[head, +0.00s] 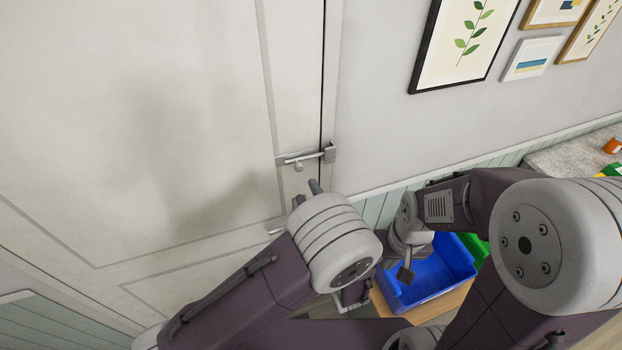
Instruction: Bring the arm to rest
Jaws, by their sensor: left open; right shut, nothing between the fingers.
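My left arm comes in from the lower left, and its large grey joint fills the middle of the head view. Two dark fingertips of my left gripper (306,194) show just past that joint, apart, in front of the door. The rest of that gripper is hidden. My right arm bends in from the lower right. My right gripper (405,272) points down, shut and empty, over the left part of a blue bin (453,262) as seen here. I cannot tell its height above the bin.
A pale door (180,110) with a metal handle (305,157) fills the left. The blue bin stands on a wooden surface (449,304), with a green bin (480,249) beside it. A speckled counter (565,155) at right holds an orange item (612,146). Framed pictures (463,40) hang on the wall.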

